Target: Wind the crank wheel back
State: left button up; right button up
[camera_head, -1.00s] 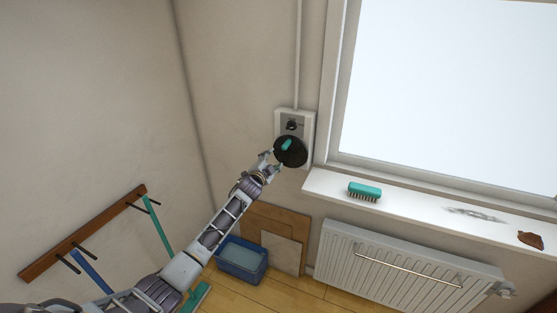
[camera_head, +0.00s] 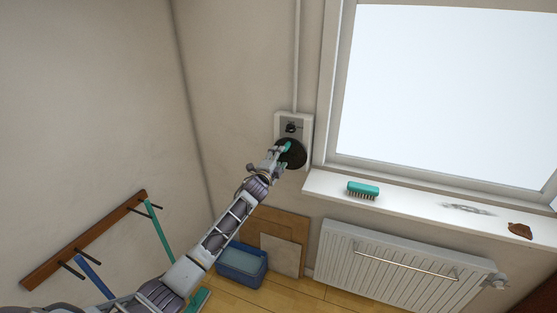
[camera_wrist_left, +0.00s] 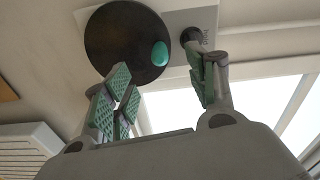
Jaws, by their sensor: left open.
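The crank wheel is a black disc (camera_head: 297,157) with a teal handle knob (camera_head: 287,147), on a white plate (camera_head: 306,125) on the wall left of the window. In the left wrist view the disc (camera_wrist_left: 112,45) fills the upper left, with its teal knob (camera_wrist_left: 159,54) near the right edge. My left gripper (camera_head: 280,157) is at the wheel's left side and covers part of it. In the wrist view its green-padded fingers (camera_wrist_left: 163,80) are spread apart, with the knob showing beyond the gap between them. I cannot tell whether a finger touches it. My right gripper is out of view.
A small black knob (camera_head: 291,127) sits on the plate above the wheel. The windowsill (camera_head: 415,202) at right holds a teal brush (camera_head: 363,190). A radiator (camera_head: 400,262) is below it. A blue bin (camera_head: 241,264) and boards (camera_head: 283,236) stand under the arm.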

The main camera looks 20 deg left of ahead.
pick_arm(q)
jog(key=shift+m, duration=0.9)
